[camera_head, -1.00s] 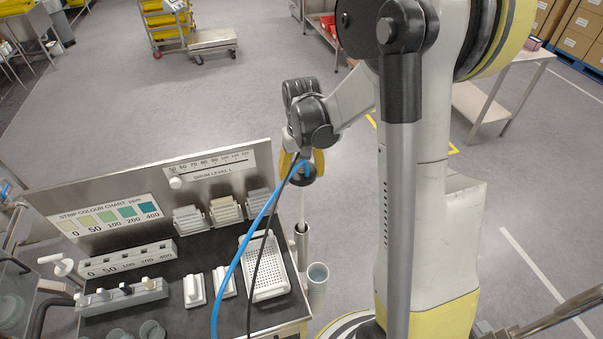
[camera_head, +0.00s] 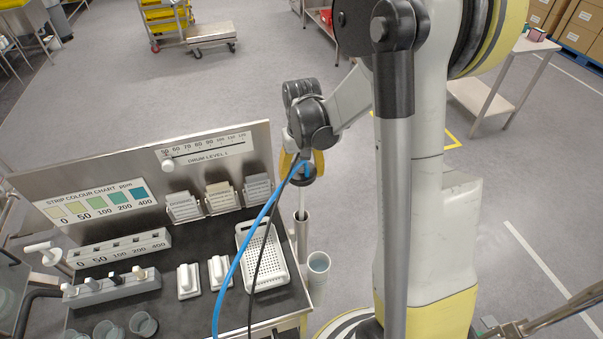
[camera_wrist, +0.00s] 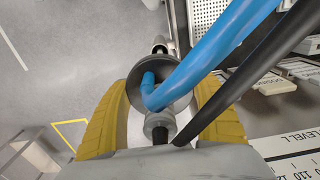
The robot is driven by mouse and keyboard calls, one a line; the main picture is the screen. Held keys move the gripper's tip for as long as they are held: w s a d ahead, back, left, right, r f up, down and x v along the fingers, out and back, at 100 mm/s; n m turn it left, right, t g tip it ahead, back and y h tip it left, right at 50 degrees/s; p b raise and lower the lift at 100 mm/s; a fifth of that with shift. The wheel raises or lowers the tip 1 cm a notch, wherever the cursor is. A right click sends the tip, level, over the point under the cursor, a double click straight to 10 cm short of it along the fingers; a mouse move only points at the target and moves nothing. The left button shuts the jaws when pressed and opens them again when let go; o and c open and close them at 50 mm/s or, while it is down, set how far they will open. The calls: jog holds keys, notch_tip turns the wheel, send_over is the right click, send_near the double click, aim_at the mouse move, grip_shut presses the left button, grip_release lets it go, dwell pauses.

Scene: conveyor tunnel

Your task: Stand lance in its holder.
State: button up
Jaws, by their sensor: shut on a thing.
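My gripper (camera_head: 303,168) has its yellow fingers shut on the lance (camera_head: 301,200), just under the wrist, beside the bench's right edge. The lance has a dark round collar, a thin pale shaft pointing down, and a blue hose and black cable at its top. The holder (camera_head: 301,238), a grey metal tube, stands upright at the bench's right side. The shaft's lower end meets the tube's mouth and seems to be inside it; its tip is hidden. In the wrist view, the collar (camera_wrist: 158,88) sits between the fingers and hides most of the shaft.
A grey cup (camera_head: 318,272) hangs right of the holder. The bench (camera_head: 205,250) carries a white perforated tray (camera_head: 270,278), a label rack and white blocks. Its upright back panel (camera_head: 235,160) ends close left of my gripper. The hose and cable drape over the bench.

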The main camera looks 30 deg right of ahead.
aim_at(302, 192)
jog(key=shift+f+b, duration=1.9)
jog(key=shift+f, duration=0.55)
notch_tip(302, 192, down, 15)
jog(key=b, duration=1.3)
jog(key=shift+r, duration=0.1)
jog(key=o, duration=1.5)
jog(key=shift+o, duration=0.2)
jog(key=shift+r, duration=0.1)
notch_tip(302, 192, up, 12)
jog(key=shift+f, duration=0.1)
